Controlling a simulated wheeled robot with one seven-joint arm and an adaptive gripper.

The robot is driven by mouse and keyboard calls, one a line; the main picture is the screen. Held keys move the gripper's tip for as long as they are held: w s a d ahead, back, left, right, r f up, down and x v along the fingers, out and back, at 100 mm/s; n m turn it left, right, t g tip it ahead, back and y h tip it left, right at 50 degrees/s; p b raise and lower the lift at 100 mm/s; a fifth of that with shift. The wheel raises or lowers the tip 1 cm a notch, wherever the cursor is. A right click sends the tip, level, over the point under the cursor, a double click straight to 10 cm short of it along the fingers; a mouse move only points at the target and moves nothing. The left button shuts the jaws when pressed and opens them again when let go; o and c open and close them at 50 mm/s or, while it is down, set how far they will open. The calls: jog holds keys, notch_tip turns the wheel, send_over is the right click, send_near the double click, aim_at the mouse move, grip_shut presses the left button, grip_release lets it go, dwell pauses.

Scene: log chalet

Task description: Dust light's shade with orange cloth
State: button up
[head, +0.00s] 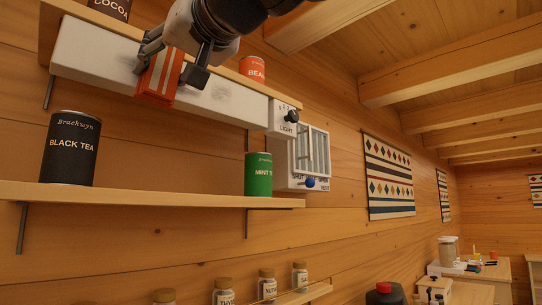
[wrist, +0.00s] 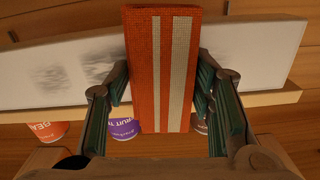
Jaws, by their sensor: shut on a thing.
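The orange cloth (head: 158,76), a folded block with pale stripes, is held between the fingers of my gripper (head: 170,66). In the wrist view the cloth (wrist: 143,70) stands upright between both fingers (wrist: 161,88). The light's shade (head: 90,52) is a long white box under the upper shelf, with a knob marked LIGHT (head: 288,120) at its right end. Grey smudges show on the shade right of the cloth, and in the wrist view (wrist: 262,55) left of it. The cloth is in front of the shade; I cannot tell whether they touch. It hides part of the shade.
On the upper shelf are an orange can (head: 252,68) and a purple can (wrist: 122,129). A black tea can (head: 72,148) and a green mint can (head: 258,174) stand on the lower shelf (head: 150,197). A white vent (head: 310,152) is right of the light.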

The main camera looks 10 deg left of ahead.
aim_at(229, 98)
jog(key=shift+w+d+f+b, duration=0.15)
jog(key=shift+w+d+b, duration=0.65)
jog(key=shift+w, duration=0.25)
jog(key=shift+w+d+b, duration=0.3)
jog(key=shift+w+d, duration=0.15)
jog(key=shift+w, duration=0.1)
jog(key=shift+w+d+b, duration=0.5)
jog(key=shift+w+d, duration=0.3)
jog(key=shift+w, duration=0.25)
jog(key=shift+w+d+b, duration=0.5)
jog(key=shift+w+d, duration=0.25)
jog(key=shift+w, duration=0.25)
jog(key=shift+w+d+b, duration=0.5)
jog(key=shift+w+d, duration=1.25)
jog(key=shift+w, duration=0.2)
jog(key=shift+a, duration=0.15)
